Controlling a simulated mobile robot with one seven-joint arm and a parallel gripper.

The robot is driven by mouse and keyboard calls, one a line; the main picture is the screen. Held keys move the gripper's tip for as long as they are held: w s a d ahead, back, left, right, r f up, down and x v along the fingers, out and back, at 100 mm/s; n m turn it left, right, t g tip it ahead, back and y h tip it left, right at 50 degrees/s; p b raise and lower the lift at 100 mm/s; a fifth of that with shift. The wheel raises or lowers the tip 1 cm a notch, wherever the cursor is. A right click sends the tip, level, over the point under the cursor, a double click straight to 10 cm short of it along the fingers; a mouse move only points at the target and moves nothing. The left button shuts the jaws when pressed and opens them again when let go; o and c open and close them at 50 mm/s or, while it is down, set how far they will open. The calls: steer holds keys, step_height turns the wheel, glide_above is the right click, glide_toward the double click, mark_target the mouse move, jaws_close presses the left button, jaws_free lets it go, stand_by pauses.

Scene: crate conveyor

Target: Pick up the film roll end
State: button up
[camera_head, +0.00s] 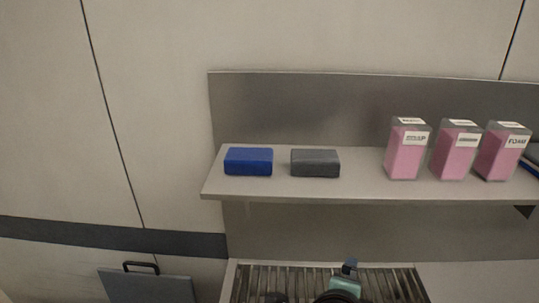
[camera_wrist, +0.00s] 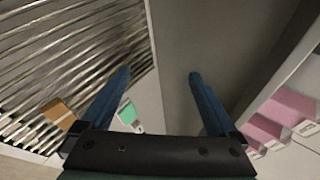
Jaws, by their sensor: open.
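I cannot make out a film roll end for certain in either view. My gripper (camera_wrist: 158,75) is open in the wrist view, its two blue fingers wide apart with nothing between the tips. Below and left of the tips, a small green item (camera_wrist: 127,113) with a pale label shows between the fingers. An orange-brown block (camera_wrist: 59,113) lies by the rollers at the left. In the head view, the bottom edge cuts off the dark and teal parts of my arm's end over the conveyor, and the fingertips are not clear there.
The roller conveyor (camera_head: 269,280) is at the bottom of the head view. Above it, a grey shelf (camera_head: 340,189) holds a blue box (camera_head: 248,161), a dark grey box (camera_head: 315,163) and three pink labelled containers (camera_head: 406,155). The shelf is bare between the grey box and the containers.

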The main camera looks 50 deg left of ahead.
steer(key=s+f+m+g+h+p, duration=0.1)
steer(key=s+f+m+g, duration=0.1)
steer(key=s, duration=0.4)
steer(key=s+d+f+m+g+h+p, duration=0.1)
steer(key=s+f+m+g+h+p, duration=0.1)
steer(key=s+f+g, duration=0.2)
steer(key=s+d+f+m+g+h+p, duration=0.1)
steer(key=s+f+m+g, duration=0.2)
steer(key=s+f, duration=0.4)
steer(key=shift+s+h+p, duration=0.3)
steer(key=shift+s+p, duration=0.1)
steer(key=shift+s, duration=0.95)
step_height(320, 180, down, 7)
steer(key=shift+s+d+r, duration=0.1)
steer(key=shift+f+p, duration=0.55)
steer(key=shift+f, duration=2.5)
steer(key=shift+c, duration=0.2)
steer(key=shift+d, duration=0.1)
steer(key=c, duration=1.4)
steer(key=shift+w+r, duration=0.1)
steer(key=shift+w, duration=0.1)
